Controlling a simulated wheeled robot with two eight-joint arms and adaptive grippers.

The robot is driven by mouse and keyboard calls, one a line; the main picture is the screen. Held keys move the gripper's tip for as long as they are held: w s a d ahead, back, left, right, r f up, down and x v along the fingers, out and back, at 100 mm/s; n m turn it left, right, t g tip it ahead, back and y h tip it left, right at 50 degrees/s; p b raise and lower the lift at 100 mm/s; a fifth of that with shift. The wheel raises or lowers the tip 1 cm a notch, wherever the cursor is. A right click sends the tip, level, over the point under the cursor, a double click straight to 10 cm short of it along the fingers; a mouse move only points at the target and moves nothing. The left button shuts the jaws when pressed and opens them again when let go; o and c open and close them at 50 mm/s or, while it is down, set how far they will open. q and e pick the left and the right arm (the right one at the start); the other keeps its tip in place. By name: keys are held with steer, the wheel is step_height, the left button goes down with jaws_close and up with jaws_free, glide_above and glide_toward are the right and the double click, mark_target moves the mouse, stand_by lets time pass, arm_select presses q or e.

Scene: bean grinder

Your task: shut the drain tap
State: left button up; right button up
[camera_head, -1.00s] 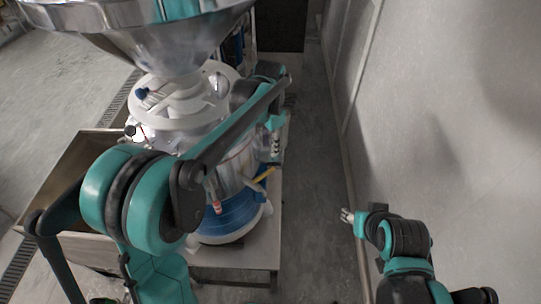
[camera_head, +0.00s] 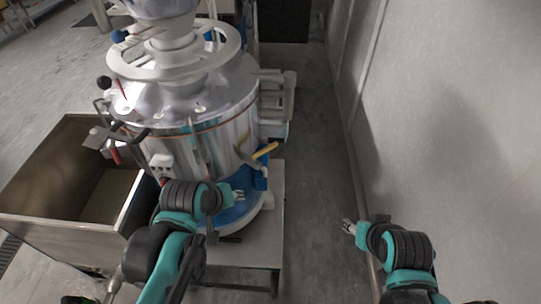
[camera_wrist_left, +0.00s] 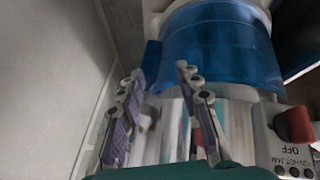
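The drain tap's yellow lever (camera_head: 264,151) sticks out at the right side of the steel grinder (camera_head: 205,145), slanting up to the right above a blue fitting (camera_head: 260,179). My left gripper (camera_head: 239,195) is in front of the blue lower part of the machine, below and left of the lever, apart from it. In the left wrist view the left gripper (camera_wrist_left: 160,72) has its fingers spread, with nothing held between them. The yellow lever cannot be made out there. My right gripper (camera_head: 348,227) is near the wall, far from the tap; its fingers are too small to judge.
A steel bin (camera_head: 65,185) stands left of the grinder. A control box (camera_head: 162,165) is on its front; the left wrist view shows a red knob (camera_wrist_left: 295,124). A grey wall (camera_head: 450,130) bounds the right. The floor aisle (camera_head: 315,170) is clear.

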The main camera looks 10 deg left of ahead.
arm_select(q)
step_height(320, 180, down, 2)
steer(key=d+n+t+h, duration=0.1)
steer(key=d, duration=0.1)
steer(key=n+t+h+p, duration=0.1)
steer(key=n+t+h, duration=0.4)
steer(key=n, duration=1.1)
glide_toward(267, 150)
steer(key=b+x, duration=0.3)
steer(key=x, duration=0.7)
steer(key=shift+w+d+f, duration=0.1)
steer(key=shift+w, duration=0.1)
steer(key=shift+w+d+f+b, duration=0.15)
steer(key=shift+w+d+b, duration=0.2)
steer(key=shift+w, duration=0.3)
arm_select(e)
step_height(267, 150, down, 4)
steer(key=shift+r, duration=0.15)
arm_select(q)
steer(key=shift+t, duration=0.3)
jaws_close()
